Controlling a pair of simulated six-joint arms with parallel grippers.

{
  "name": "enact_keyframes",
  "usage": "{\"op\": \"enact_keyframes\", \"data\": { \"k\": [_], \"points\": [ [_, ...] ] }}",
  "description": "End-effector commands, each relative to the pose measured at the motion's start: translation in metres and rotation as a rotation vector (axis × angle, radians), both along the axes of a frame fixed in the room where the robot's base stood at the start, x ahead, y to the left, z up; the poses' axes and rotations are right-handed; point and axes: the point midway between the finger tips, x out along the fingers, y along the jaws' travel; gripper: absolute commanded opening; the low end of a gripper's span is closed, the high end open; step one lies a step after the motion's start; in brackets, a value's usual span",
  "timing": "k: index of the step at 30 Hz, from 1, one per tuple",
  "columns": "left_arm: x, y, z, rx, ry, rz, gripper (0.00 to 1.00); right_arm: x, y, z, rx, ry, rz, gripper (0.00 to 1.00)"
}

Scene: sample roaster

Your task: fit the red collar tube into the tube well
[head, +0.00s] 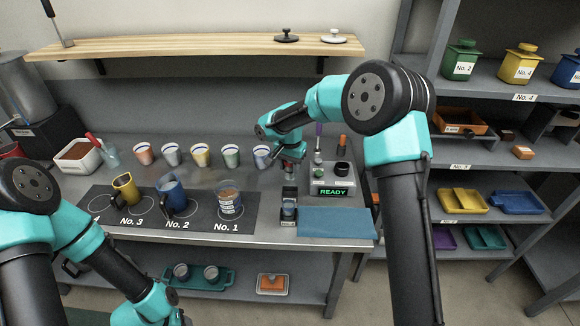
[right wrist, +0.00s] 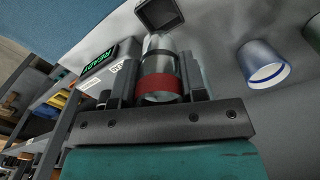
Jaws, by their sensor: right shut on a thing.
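My right gripper (head: 290,166) is shut on the red collar tube, above the back of the bench. In the right wrist view the tube (right wrist: 161,68) sits between the two fingers (right wrist: 158,88); it is clear and greyish, with a red collar (right wrist: 162,86) nearest the palm. A dark square-rimmed piece (right wrist: 158,14), which looks like the tube well, lies beyond the tube's far end; whether they touch is unclear. In the head view a small dark stand (head: 289,208) is below the gripper, left of the READY unit (head: 332,184). My left gripper is out of view.
A row of cups, including a blue-rimmed one (head: 262,156), stands left of the right gripper. A dark mat (head: 200,222) bears a yellow mug (head: 125,190), a blue mug (head: 172,196) and a glass jar (head: 229,204). A blue cloth (head: 335,223) lies at the front right.

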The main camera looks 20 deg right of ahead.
Motion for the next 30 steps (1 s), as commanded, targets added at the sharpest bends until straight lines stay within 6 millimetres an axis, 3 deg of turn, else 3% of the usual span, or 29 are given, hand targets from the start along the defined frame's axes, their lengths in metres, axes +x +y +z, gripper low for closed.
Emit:
{"op": "enact_keyframes", "data": {
  "k": [14, 30],
  "points": [
    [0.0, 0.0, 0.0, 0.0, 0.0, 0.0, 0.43, -0.003, -0.001, 0.001, 0.0, 0.0, 0.014, 0.14],
    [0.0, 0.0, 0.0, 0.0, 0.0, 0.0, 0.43, -0.075, -0.012, 0.001, 0.0, 0.0, 0.393, 0.14]
  ]
}}
